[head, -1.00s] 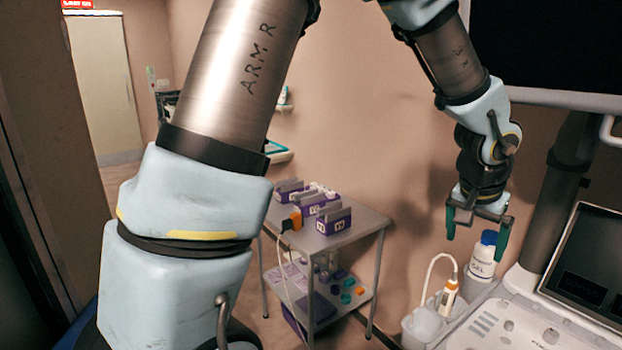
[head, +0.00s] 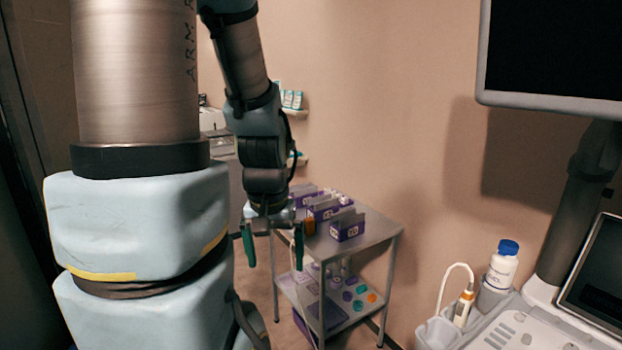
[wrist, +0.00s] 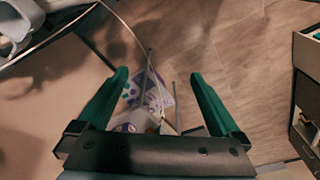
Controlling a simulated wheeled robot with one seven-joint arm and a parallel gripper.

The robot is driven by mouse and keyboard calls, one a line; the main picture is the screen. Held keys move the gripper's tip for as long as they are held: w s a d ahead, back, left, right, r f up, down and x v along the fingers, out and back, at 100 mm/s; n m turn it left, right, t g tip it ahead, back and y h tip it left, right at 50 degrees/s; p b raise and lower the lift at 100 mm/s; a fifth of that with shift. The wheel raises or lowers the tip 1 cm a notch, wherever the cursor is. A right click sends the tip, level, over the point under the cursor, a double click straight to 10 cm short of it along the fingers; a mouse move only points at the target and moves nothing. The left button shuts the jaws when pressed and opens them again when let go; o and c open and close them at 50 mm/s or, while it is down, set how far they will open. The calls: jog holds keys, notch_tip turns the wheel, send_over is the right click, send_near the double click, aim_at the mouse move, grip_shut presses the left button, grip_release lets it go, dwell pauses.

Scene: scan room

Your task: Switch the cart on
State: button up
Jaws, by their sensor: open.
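The ultrasound cart stands at the right in the head view, with its pale console (head: 500,325), a dark tilted screen (head: 592,285) and a large dark monitor (head: 550,55) above. I cannot make out a power switch on it. My gripper (head: 273,250) is open and empty, pointing down, left of the cart and in front of a small metal trolley (head: 375,232). In the wrist view my gripper (wrist: 158,78) has its green fingers spread, with nothing between them up close.
A blue-capped bottle (head: 503,265) and a probe (head: 463,306) stand at the console's left edge. A thin pale cable (wrist: 125,25) crosses the wrist view above the floor.

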grip_shut()
dwell(0.7)
dwell(0.9)
